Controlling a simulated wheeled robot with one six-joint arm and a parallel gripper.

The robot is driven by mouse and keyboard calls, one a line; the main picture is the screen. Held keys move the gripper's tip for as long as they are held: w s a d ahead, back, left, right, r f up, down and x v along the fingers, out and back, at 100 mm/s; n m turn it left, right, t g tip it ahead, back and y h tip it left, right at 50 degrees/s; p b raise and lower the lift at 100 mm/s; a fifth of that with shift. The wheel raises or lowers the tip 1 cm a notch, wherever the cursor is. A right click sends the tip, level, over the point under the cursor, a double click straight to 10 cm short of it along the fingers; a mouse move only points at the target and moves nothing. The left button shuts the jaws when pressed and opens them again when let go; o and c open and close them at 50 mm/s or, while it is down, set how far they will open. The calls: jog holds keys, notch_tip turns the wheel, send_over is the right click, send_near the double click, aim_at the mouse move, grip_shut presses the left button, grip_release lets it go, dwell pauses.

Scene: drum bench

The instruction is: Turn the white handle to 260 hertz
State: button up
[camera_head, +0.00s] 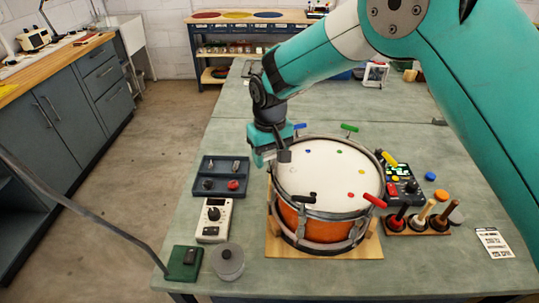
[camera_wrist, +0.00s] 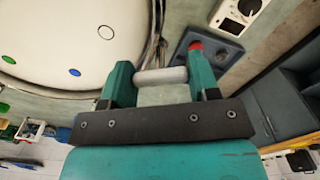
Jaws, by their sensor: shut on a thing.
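The orange drum (camera_head: 320,217) with a white head (camera_head: 325,180) stands on a wooden base on the bench. Coloured handles sit around its rim: blue (camera_head: 299,126), green (camera_head: 349,127), yellow (camera_head: 389,158), red (camera_head: 374,200) and black (camera_head: 304,198). My gripper (camera_head: 274,155) is at the drum's left rim. In the wrist view my gripper (camera_wrist: 162,76) is shut on the white handle (camera_wrist: 160,75), which lies across between the two fingers. In the head view the gripper hides most of that handle. A device with a green-lit display (camera_head: 398,170) is right of the drum; its digits are unreadable.
Left of the drum are a dark tray (camera_head: 221,177), a white dial box (camera_head: 214,219), a grey round tin (camera_head: 228,261) and a green block (camera_head: 184,263). A stand with several mallets (camera_head: 420,222) and a printed card (camera_head: 494,242) are at the right.

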aim_at(270, 154)
jog(key=shift+r, duration=0.1)
jog(key=o, duration=0.9)
notch_tip(270, 154, up, 17)
jog(key=b, duration=0.3)
jog(key=shift+r+b, duration=0.2)
jog(key=shift+b, duration=0.15)
